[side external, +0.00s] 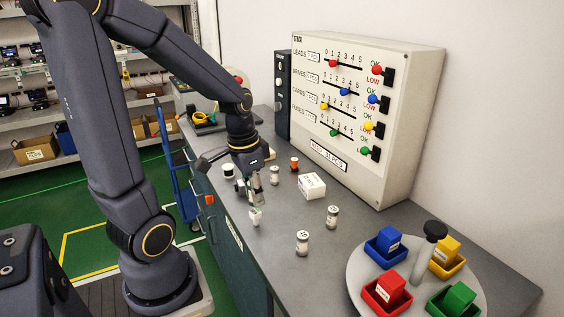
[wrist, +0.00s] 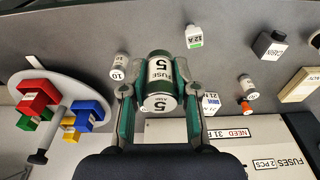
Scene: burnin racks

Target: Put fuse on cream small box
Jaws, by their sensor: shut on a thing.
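A small cream box (side external: 311,186) with dark print lies on the bench to the right of my gripper, towards the panel. In the wrist view what seems to be this box (wrist: 211,104) is partly hidden by a finger. Its top looks bare in the side external view.
A fuse marked 10 (side external: 302,242) and another cylinder (side external: 332,217) stand to the right. A white-and-green block (side external: 255,216) is below my gripper. Another cylinder (side external: 274,175) and an orange-topped one (side external: 294,163) stand behind. A turntable (side external: 360,262) with coloured bins and a slider panel (side external: 405,150) bound the area.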

